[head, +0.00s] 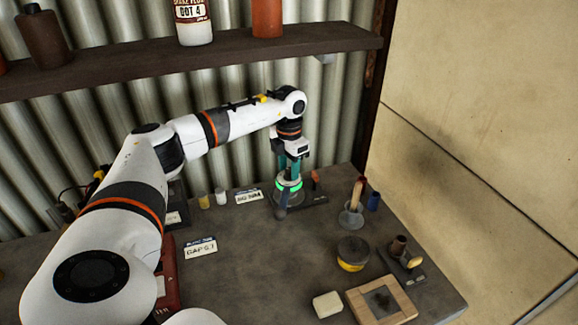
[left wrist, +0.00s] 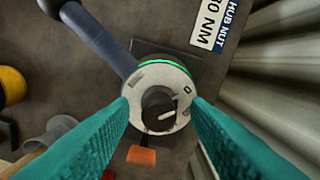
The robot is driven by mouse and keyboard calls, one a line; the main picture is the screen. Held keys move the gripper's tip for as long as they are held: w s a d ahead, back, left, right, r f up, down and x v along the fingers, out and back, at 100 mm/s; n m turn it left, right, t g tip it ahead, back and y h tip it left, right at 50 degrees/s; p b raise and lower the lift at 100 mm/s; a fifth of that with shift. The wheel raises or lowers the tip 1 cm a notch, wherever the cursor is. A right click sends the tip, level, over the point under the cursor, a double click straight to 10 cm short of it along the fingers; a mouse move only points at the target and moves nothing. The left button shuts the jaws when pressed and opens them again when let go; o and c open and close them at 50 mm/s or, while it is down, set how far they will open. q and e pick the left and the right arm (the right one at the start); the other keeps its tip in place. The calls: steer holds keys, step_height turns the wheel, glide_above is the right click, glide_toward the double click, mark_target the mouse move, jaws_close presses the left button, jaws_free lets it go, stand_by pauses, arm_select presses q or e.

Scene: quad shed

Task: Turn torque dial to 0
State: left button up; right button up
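The torque dial (left wrist: 160,93) shows in the left wrist view as a pale round face with dark marks, a green lit ring and a dark central knob (left wrist: 158,110) with a white pointer line. The marks are too small to read surely. In the head view the dial's glowing green ring (head: 289,186) is at the back of the bench. My left gripper (head: 290,165) points down over it. In the left wrist view its teal fingers (left wrist: 160,102) stand apart on either side of the knob, with visible gaps. My right gripper is not in view.
A blue-grey handle (left wrist: 95,40) runs out from the dial. An orange-tipped piece (left wrist: 142,156) stands close to it. A hub nut sign (head: 249,197) lies beside it. A brush in a cup (head: 352,214), a yellow-banded tin (head: 352,254) and a wooden tray (head: 358,302) stand to the right.

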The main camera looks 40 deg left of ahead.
mark_target(289, 169)
arm_select(q)
step_height(289, 169, up, 7)
steer(key=shift+f+b, duration=0.2)
steer(key=shift+b, duration=0.6)
steer(key=shift+r, duration=0.45)
